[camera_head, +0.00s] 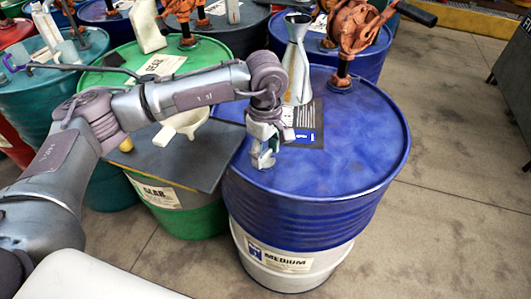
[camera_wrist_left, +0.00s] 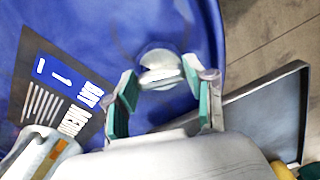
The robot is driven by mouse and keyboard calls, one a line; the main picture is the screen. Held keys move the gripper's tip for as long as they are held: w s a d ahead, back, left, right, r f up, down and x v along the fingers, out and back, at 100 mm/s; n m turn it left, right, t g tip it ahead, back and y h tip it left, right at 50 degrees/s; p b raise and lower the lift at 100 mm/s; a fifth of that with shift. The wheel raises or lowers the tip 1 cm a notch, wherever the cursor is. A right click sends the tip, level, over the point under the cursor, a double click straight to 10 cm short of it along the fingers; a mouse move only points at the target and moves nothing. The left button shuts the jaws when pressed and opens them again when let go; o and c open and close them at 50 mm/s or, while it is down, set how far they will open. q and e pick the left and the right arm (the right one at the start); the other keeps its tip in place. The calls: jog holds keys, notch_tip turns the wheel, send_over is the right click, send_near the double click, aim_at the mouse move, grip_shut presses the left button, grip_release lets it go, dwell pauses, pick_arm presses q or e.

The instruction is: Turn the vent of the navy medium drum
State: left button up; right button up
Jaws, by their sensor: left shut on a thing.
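The navy medium drum (camera_head: 345,160) stands upright, with a "MEDIUM" label (camera_head: 280,262) on its pale lower band. Its blue top also fills much of the left wrist view (camera_wrist_left: 100,35). The vent (camera_wrist_left: 160,70) is a round silvery cap near the rim of that top. My left gripper (camera_head: 263,160) is down at the drum top's left edge. In the left wrist view its green-padded fingers (camera_wrist_left: 160,82) are on either side of the vent, shut on it. My right gripper is not in view.
A silvery tall-necked can (camera_head: 297,65) and an orange crank pump (camera_head: 355,30) stand behind my gripper.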

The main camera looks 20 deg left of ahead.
aim_at(266, 153)
pick_arm(q)
jog(key=shift+r, duration=0.1)
jog(key=o, duration=1.2)
jog(key=shift+c, duration=0.2)
notch_tip(266, 153, up, 12)
